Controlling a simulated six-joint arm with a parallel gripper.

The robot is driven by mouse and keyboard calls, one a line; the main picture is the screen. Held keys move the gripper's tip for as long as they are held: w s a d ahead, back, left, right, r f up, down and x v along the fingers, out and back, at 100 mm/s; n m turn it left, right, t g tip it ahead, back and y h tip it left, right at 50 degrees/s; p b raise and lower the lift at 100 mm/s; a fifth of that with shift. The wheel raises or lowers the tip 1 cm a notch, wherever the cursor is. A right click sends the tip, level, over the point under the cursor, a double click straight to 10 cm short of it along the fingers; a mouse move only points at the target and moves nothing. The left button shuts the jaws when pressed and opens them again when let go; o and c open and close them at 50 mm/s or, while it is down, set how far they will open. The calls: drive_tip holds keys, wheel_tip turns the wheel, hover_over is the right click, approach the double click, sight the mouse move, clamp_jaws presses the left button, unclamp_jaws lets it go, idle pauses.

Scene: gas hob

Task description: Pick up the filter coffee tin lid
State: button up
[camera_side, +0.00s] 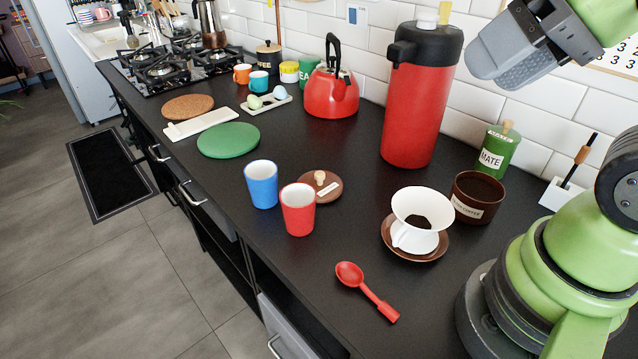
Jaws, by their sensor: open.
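The filter coffee tin lid (329,192) is a flat brown disc with a light wooden knob and a small pale label. It lies on the dark worktop, knob up, just behind the red cup (298,212), which hides part of its near left edge. The brown coffee tin (472,207) stands without a lid to the right, beside the white dripper. My gripper (494,68) is high at the upper right, well above the worktop and far from the lid. It is open, with nothing seen between its grey jaws.
A blue cup (261,184) stands left of the lid. A tall red flask (421,110) rises behind and right. The white dripper (418,222) sits on a brown saucer, with a red spoon (367,291) in front. Bare worktop lies behind the lid and to its right.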

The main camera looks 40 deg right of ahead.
drive_tip(key=shift+o, duration=1)
